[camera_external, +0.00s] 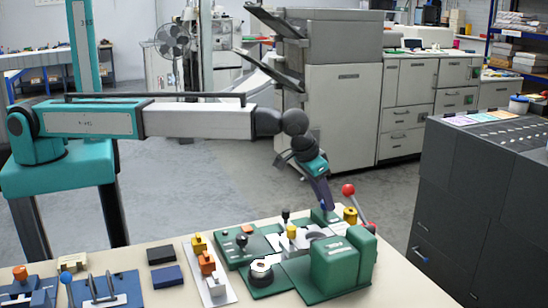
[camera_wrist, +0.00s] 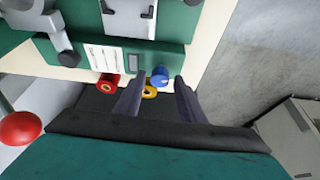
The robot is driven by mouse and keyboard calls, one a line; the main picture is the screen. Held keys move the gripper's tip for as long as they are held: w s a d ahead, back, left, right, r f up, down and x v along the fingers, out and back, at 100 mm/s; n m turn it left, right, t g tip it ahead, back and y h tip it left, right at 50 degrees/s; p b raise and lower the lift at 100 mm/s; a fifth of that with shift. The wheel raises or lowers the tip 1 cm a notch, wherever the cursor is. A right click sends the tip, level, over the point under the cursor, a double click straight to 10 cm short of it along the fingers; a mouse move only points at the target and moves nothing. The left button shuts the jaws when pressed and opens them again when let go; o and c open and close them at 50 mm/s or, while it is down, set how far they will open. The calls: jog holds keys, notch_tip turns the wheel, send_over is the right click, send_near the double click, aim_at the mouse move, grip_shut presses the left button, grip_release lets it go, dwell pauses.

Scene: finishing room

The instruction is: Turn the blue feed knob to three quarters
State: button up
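The blue feed knob (camera_wrist: 160,75) is a small round knob at the edge of the green machine (camera_wrist: 165,55) in the wrist view. My gripper (camera_wrist: 159,79) is open, with one dark finger on each side of the blue knob in that view. Gaps show between the knob and both fingers, and I cannot tell how deep the tips reach. The knob's setting is too small to read. In the external view my gripper (camera_external: 326,207) points down at the back of the green machine (camera_external: 345,262), and the knob is mostly hidden there.
A yellow knob (camera_wrist: 149,92) and a red knob (camera_wrist: 108,84) sit close to the blue one. A red ball lever (camera_external: 348,190) stands just right of my gripper. Stacked switches (camera_external: 207,265) and other controls crowd the bench (camera_external: 185,297). A dark cabinet (camera_external: 480,190) is at right.

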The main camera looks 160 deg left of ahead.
jog(key=c, duration=0.8)
jog(key=shift+m, duration=0.4)
jog(key=m+t+b, duration=0.1)
jog(key=m, duration=0.1)
jog(key=m+t+b, duration=0.1)
jog(key=m, duration=0.1)
jog(key=shift+s+f+b, duration=0.1)
jog(key=shift+s+b, duration=0.1)
jog(key=shift+b, duration=0.15)
jog(key=m+b, duration=0.1)
jog(key=m, duration=0.1)
jog(key=m+t+h+b, duration=0.1)
jog(key=m, duration=0.2)
jog(key=shift+s+a+t+h, duration=0.15)
jog(key=shift+a+t+h, duration=0.05)
jog(key=shift+t+h, duration=0.1)
jog(key=m+h+b, duration=0.1)
jog(key=m, duration=0.3)
jog(key=shift+a+t+b, duration=0.15)
jog(key=shift+t+b, duration=0.15)
jog(key=shift+b, duration=0.1)
jog(key=m+h+b, duration=0.1)
jog(key=m, duration=0.2)
jog(key=shift+a+m+h, duration=0.15)
jog(key=shift+m+h, duration=0.15)
jog(key=m+h+b, duration=0.1)
jog(key=m+b, duration=0.1)
jog(key=m, duration=0.2)
jog(key=shift+m+h, duration=0.4)
